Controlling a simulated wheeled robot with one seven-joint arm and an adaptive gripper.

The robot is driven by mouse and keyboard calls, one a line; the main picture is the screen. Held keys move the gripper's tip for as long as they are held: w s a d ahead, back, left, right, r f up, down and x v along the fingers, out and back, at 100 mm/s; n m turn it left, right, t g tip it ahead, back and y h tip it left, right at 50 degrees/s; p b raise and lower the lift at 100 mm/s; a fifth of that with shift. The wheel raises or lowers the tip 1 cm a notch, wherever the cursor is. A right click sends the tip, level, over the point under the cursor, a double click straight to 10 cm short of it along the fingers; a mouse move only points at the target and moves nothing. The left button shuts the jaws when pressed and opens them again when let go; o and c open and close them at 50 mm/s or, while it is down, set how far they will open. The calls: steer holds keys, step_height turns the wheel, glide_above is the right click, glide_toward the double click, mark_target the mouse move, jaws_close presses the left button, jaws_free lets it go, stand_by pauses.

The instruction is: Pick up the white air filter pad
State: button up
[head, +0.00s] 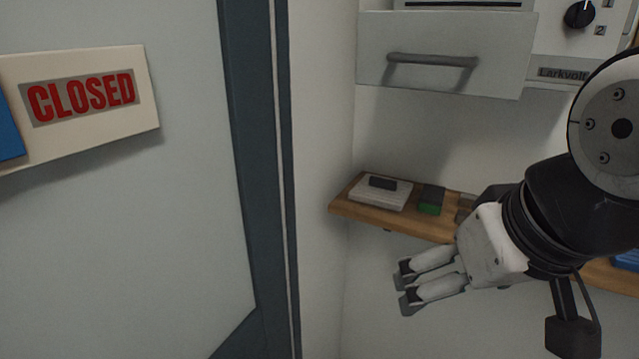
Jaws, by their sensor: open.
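A white pad with a ribbed-looking side (368,194), which looks like the air filter pad, lies flat at the left end of a wooden shelf (345,209). A small dark block (383,183) rests on top of it. My gripper (404,287) is in front of and below the shelf, to the lower right of the pad and apart from it. Its two fingers point left, spread apart with nothing between them. My wrist and arm hide the middle of the shelf.
A green and black block (431,201) lies right of the pad. A white appliance with an open drawer (445,45) hangs above the shelf. A grey door with a CLOSED sign (80,98) fills the left. A blue item (627,260) shows at far right.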

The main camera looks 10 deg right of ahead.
steer(key=w+a+f+m+h+b, duration=0.1)
steer(key=w+a+f+m+b, duration=0.1)
steer(key=w+b, duration=0.7)
steer(key=w+a+f+m+g+b, duration=0.1)
steer(key=w+a+f+m+b, duration=0.1)
steer(key=w+b, duration=0.7)
steer(key=w+a+f+m+g+h+b, duration=0.1)
steer(key=w+a+f+m+b, duration=0.2)
steer(key=w+b, duration=0.6)
steer(key=f+b, duration=0.2)
steer(key=b, duration=0.3)
steer(key=shift+w+a+h+b, duration=0.15)
steer(key=shift+w+h+b, duration=0.15)
steer(key=shift+w+b, duration=0.05)
steer(key=shift+r, duration=0.1)
